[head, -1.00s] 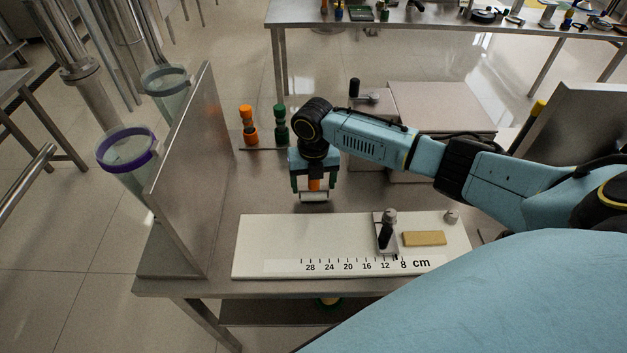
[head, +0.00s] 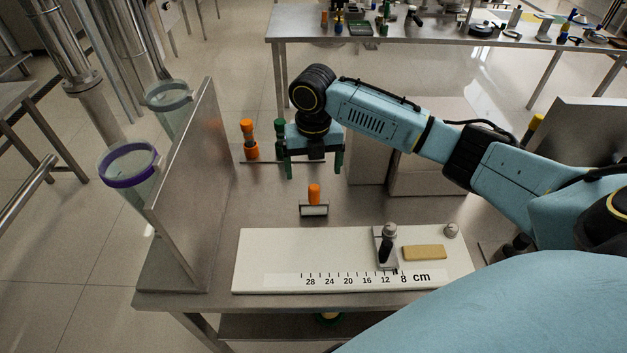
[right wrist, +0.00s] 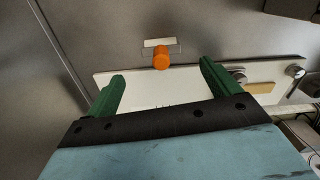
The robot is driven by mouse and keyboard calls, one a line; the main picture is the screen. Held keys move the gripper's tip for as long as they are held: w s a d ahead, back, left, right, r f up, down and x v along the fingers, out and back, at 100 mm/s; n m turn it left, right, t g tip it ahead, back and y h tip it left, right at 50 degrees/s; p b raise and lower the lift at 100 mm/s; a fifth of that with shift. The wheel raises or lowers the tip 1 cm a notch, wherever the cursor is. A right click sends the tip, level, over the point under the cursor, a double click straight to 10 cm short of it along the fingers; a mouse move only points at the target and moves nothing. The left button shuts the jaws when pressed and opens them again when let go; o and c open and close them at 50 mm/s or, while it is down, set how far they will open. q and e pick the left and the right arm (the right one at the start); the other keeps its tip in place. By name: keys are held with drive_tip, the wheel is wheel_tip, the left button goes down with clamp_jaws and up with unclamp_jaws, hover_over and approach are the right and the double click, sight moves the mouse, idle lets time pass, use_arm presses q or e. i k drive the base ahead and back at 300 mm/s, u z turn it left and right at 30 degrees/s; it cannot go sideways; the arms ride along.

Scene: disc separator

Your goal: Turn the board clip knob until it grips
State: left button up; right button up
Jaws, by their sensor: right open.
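The white board (head: 255,262) with a cm scale lies along the table's front edge. On its right part is the board clip (head: 387,259), a small metal piece with a black part and a round grey knob (head: 389,230) on top. The clip is beside a tan bar (head: 424,252); I cannot tell whether it touches it. My right gripper (head: 314,168) is open and empty, above and behind an orange-handled tool (head: 314,194) standing on the table behind the board. The right wrist view shows this orange handle (right wrist: 161,57) beyond the open fingers. My left gripper is not in view.
A second grey knob (head: 451,230) sits at the board's right end. An orange tool (head: 248,140) and a green one stand at the back left. An upright metal panel (head: 185,190) bounds the left; boxes (head: 430,160) stand behind my right arm.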

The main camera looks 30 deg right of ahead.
sight(451, 230)
drive_tip(key=z, duration=1.35)
